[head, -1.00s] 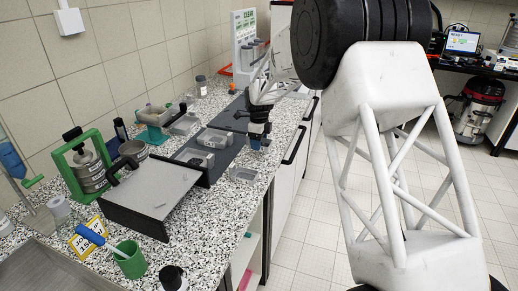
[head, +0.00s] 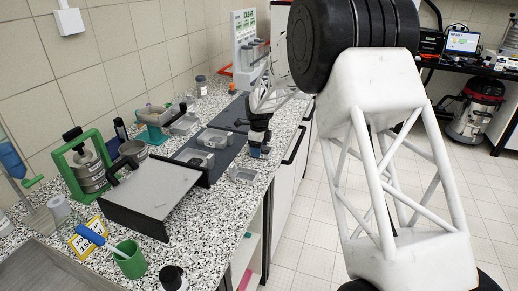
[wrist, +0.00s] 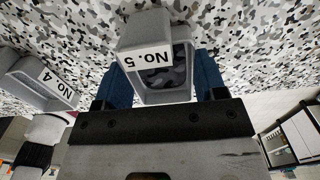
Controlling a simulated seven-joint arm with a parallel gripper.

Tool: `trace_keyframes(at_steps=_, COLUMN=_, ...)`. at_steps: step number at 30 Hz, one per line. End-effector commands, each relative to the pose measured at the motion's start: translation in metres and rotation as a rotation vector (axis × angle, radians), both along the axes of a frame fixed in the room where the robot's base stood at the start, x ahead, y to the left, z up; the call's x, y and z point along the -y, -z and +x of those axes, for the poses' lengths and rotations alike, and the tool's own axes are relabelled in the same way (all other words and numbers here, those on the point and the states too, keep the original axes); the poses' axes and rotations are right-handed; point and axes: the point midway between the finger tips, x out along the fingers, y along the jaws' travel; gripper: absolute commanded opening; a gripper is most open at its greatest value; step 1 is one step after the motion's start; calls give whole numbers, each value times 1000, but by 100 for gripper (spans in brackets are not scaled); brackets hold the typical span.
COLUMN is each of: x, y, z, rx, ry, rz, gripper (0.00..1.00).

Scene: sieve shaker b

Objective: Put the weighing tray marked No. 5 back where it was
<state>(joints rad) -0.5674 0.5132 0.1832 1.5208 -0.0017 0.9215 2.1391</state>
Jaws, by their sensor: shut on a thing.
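The weighing tray marked No. 5 (wrist: 150,52) is a small grey open tray with a white label, which reads upside down in the wrist view. It sits between the two blue fingers of my gripper (wrist: 160,82), which is shut on it. In the head view my gripper (head: 257,152) points down near the counter's front edge, just behind a grey tray (head: 241,174). I cannot clearly make out tray No. 5 there. A similar tray marked No. 4 (wrist: 45,82) is to the left in the wrist view, apart from No. 5.
A dark mat (head: 233,133) on the speckled counter (head: 200,232) bears another grey tray (head: 213,139). A large grey-topped panel (head: 152,190) stands nearer the camera, beside a green-framed sieve stack (head: 90,168). Bare counter lies around the tray near the front edge.

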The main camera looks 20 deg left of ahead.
Motion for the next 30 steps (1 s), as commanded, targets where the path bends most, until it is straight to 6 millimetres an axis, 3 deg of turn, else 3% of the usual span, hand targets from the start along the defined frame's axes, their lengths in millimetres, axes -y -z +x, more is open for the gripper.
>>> trace_keyframes(at_steps=6, x=0, y=3, z=0, rx=0, ry=0, rz=0, gripper=36)
trace_keyframes(at_steps=7, x=0, y=3, z=0, rx=0, ry=0, rz=0, gripper=69)
trace_keyframes(at_steps=11, x=0, y=3, z=0, rx=0, ry=0, rz=0, gripper=89)
trace_keyframes(at_steps=23, x=0, y=0, z=0, rx=0, ry=0, rz=0, gripper=90)
trace_keyframes(at_steps=30, x=0, y=-17, z=0, rx=2, ry=0, rz=1, gripper=90)
